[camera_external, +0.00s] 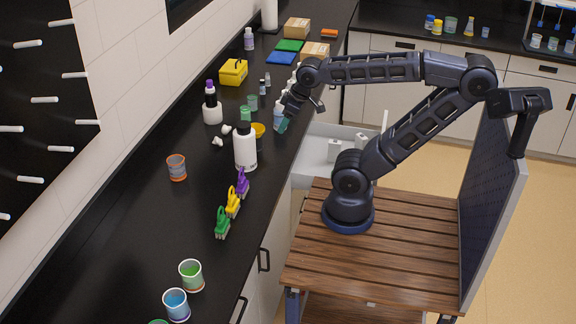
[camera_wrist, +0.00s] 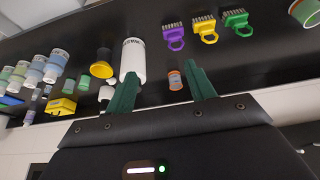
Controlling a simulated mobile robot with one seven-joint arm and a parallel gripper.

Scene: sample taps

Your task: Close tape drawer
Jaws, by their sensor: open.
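A white drawer (camera_external: 316,147) stands pulled out from the counter front, beside my arm's base. White items (camera_external: 334,150) lie inside; I cannot tell whether they are tape. My arm's lower link and base hide part of the drawer. My gripper (camera_external: 300,110) is above the counter's front edge, up and to the left of the drawer and apart from it. In the wrist view, its two green fingers (camera_wrist: 162,74) are spread with nothing held between them. The drawer does not show clearly in the wrist view.
A white bottle (camera_external: 245,148) and several small bottles stand on the black counter near my gripper. A yellow box (camera_external: 233,72) sits farther back. The wooden deck (camera_external: 400,245) is under my arm.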

